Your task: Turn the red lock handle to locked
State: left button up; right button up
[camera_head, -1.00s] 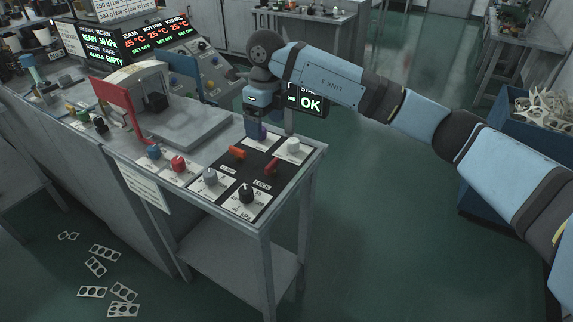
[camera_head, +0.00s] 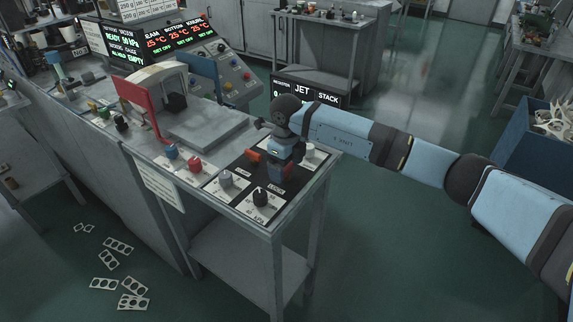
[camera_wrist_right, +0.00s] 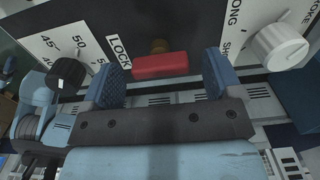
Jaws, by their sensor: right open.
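The red lock handle (camera_wrist_right: 160,66) is a short red bar on a brass-coloured stem beside the word LOCK in the right wrist view. My right gripper (camera_wrist_right: 165,82) is open, with one blue ribbed finger on each side of the bar. In the head view my right gripper (camera_head: 285,172) is low over the black panel and mostly hides this handle. My left gripper is not in view.
An orange handle (camera_head: 253,155) sits left of my gripper. A black knob (camera_head: 261,197), grey knob (camera_head: 226,179) and white knob (camera_wrist_right: 280,44) stand close around it on the panel. A red knob (camera_head: 195,163) is further left. Open floor lies right of the bench.

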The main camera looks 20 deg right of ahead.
jog(key=shift+f, duration=0.2)
jog(key=c, duration=0.9)
